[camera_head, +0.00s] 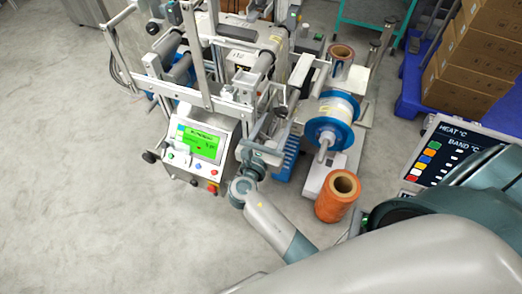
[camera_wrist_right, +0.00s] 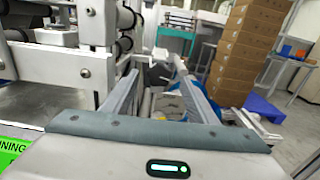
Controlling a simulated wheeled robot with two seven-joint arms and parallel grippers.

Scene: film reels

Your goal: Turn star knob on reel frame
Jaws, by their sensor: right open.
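The metal reel frame (camera_head: 205,100) with posts and rollers stands at the upper middle of the head view. Its rails also fill the left of the wrist view (camera_wrist_right: 65,66). My right gripper (camera_head: 264,143) is at the frame's right front side, beside the green-screen panel. In the wrist view its two fingers (camera_wrist_right: 160,88) are spread apart, with grey parts of the machine seen beyond them. Small dark knobs sit on the frame, one at its lower left (camera_head: 149,157). I cannot tell which is the star knob. My left gripper is not in view.
A control panel (camera_head: 197,146) faces front. A blue-flanged reel (camera_head: 331,125) and an orange roll (camera_head: 337,196) stand right of my gripper. Cardboard boxes (camera_head: 478,55) sit on a blue pallet at the upper right. The floor at left is clear.

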